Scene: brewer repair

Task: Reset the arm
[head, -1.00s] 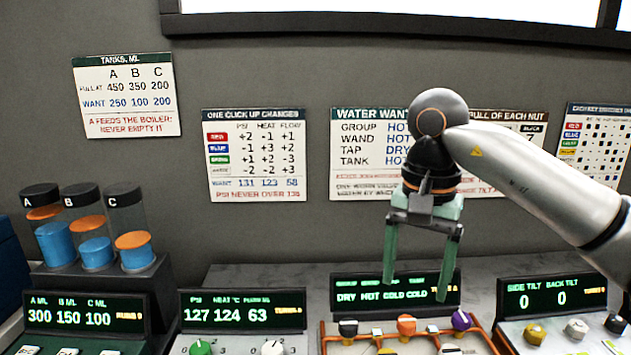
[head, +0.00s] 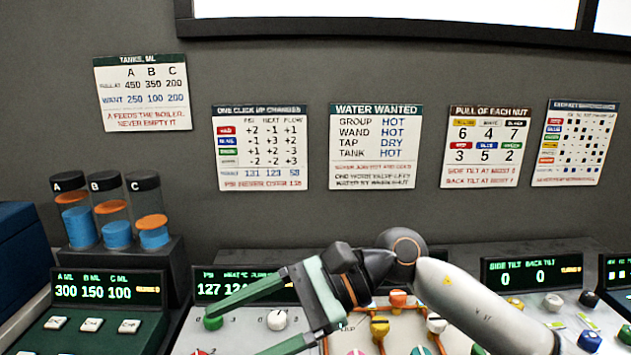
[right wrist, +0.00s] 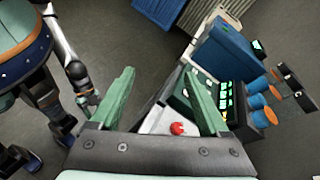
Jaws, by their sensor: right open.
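My right gripper (head: 250,328) reaches in from the right in the head view, low over the pressure and heat panel. Its two green fingers are spread, point left, and hold nothing. In the right wrist view the same gripper (right wrist: 160,100) shows both green fingers apart, with a red knob (right wrist: 178,128) beyond them. The arm hides part of the panel display (head: 225,283) and much of the valve board (head: 372,345). My left gripper is not in the head view.
Knobs, green (head: 213,322) and white (head: 277,320), stand close to the fingers. Three tanks (head: 105,212) and a tank panel (head: 108,330) are at left. A tilt panel (head: 532,272) is at right. Charts (head: 372,145) hang on the wall.

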